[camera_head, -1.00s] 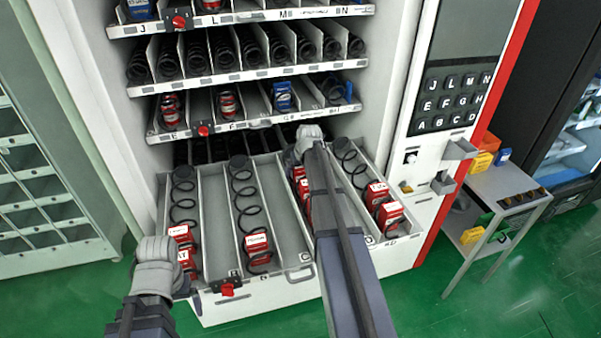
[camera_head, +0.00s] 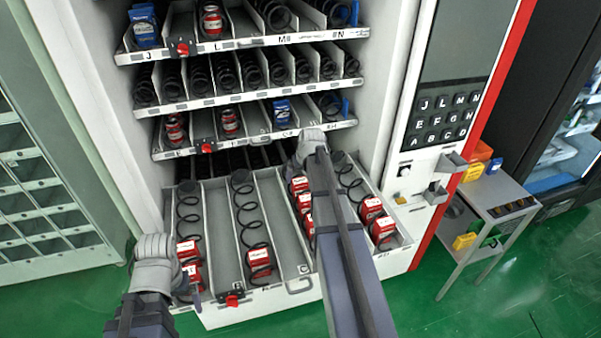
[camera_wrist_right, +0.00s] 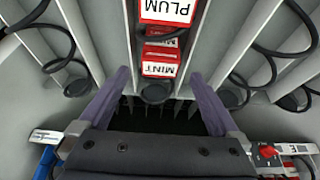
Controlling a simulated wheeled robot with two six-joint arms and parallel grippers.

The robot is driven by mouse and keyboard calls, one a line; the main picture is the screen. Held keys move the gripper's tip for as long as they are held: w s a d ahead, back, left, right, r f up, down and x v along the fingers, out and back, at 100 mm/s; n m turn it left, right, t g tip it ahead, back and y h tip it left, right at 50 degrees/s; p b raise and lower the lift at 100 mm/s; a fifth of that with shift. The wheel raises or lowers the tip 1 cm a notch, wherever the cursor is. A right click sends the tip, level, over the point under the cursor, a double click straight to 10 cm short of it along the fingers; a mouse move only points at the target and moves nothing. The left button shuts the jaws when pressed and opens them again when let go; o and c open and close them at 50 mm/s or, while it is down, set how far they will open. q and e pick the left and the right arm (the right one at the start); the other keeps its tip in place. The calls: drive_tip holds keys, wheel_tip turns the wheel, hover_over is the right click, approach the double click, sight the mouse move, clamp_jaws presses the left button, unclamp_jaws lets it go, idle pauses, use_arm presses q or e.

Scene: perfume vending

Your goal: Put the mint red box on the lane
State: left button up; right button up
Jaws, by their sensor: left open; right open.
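The pulled-out bottom tray (camera_head: 215,255) holds red boxes in its lanes. In the right wrist view, a red box labelled MINT (camera_wrist_right: 160,69) lies in a lane, between my open right gripper (camera_wrist_right: 160,97) and a red box labelled PLUM (camera_wrist_right: 167,12). The purple fingers are spread apart on either side of that lane, with nothing between the tips. In the head view, my right arm crosses the tray and hides the fingers; red boxes (camera_head: 301,186) show beside it. My left gripper (camera_head: 192,284) is open near the tray's front left corner, partly hidden.
Other tray lanes hold black spirals and red boxes (camera_head: 259,263) (camera_head: 381,229). Shelves above hold red and blue items. A grey side table (camera_head: 490,195) stands right of the machine. One tray lane (camera_head: 280,225) left of my right arm looks bare.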

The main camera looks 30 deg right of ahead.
use_arm(q)
wheel_tip(320, 180, up, 3)
drive_tip(key=shift+f+p, duration=0.1)
drive_tip(key=shift+p, duration=0.8)
use_arm(e)
drive_tip(key=v, duration=0.3)
